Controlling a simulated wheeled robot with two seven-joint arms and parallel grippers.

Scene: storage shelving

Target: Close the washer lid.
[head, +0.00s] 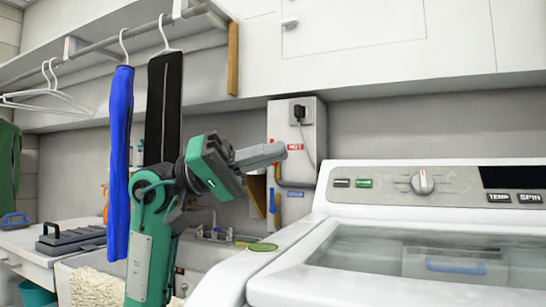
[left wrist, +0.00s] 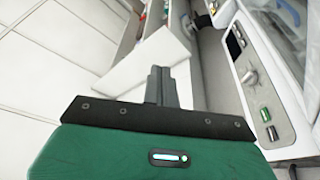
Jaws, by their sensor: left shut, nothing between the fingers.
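The white washer (head: 285,262) stands at the right of the head view, with its control panel (head: 450,185) along the back. Its lid (head: 330,285) has a white frame and a large glass window and appears to lie down over the washer top; I cannot tell whether it is fully shut. My left gripper (head: 275,153) is shut and empty, raised in the air left of the control panel and apart from the lid. In the left wrist view its fingers (left wrist: 160,85) are together, with the control panel (left wrist: 262,85) to their right. My right gripper is not in view.
Blue (head: 118,150) and black (head: 163,105) garments hang from a rail at left, close to my left arm. A grey wall box (head: 297,140) is behind the gripper. White cabinets (head: 360,60) overhang the washer.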

